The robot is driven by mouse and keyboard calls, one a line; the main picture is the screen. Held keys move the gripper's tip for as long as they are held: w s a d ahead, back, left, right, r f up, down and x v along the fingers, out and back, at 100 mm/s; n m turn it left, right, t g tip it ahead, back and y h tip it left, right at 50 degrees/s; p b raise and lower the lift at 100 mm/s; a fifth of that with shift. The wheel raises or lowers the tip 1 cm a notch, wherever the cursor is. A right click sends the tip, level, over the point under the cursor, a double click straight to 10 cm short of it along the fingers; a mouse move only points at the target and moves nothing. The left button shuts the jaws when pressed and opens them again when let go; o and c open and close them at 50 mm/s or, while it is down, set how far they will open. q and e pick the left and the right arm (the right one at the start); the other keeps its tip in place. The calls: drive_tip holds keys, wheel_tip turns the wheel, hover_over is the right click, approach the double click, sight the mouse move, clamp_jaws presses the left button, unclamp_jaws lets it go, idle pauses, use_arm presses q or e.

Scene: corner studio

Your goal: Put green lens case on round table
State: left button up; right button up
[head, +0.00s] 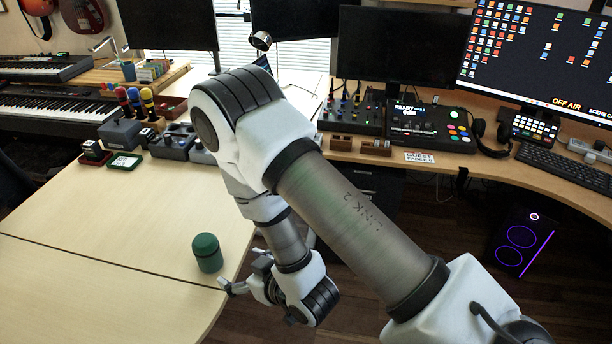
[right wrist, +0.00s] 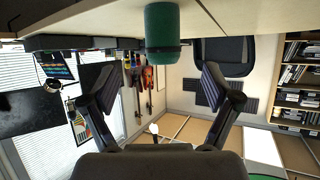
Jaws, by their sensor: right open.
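The green lens case (head: 207,253) looks like a small dark green cylinder with a lid. It stands upright on the light wooden desk (head: 120,210), near its right edge. My right gripper (head: 240,272) is open and empty just right of the case, by the desk edge. In the right wrist view the green case (right wrist: 162,25) shows at the top centre, beyond the spread fingers (right wrist: 160,76), which look apart from it. No round table can be made out. My left gripper is not in view.
Microphones (head: 134,100) and small grey boxes (head: 122,132) stand at the back of the desk. A curved desk (head: 500,165) with a mixer, a keyboard (head: 565,168) and monitors lies to the right. A glowing computer tower (head: 522,245) stands below it. The desk around the case is clear.

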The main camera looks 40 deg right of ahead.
drive_tip(key=s+d+f+m+g+h, duration=0.1)
drive_tip(key=s+d+f+g, duration=0.1)
drive_tip(key=s+f+g, duration=0.4)
drive_tip(key=s+d+f+m+g+h, duration=0.1)
drive_tip(key=s+d+f+g, duration=0.2)
drive_tip(key=s+f, duration=0.9)
drive_tip(key=s+g, duration=0.3)
drive_tip(key=s, duration=0.1)
drive_tip(key=shift+f+g, duration=0.3)
drive_tip(key=shift+f, duration=0.1)
drive_tip(key=shift+d, duration=0.1)
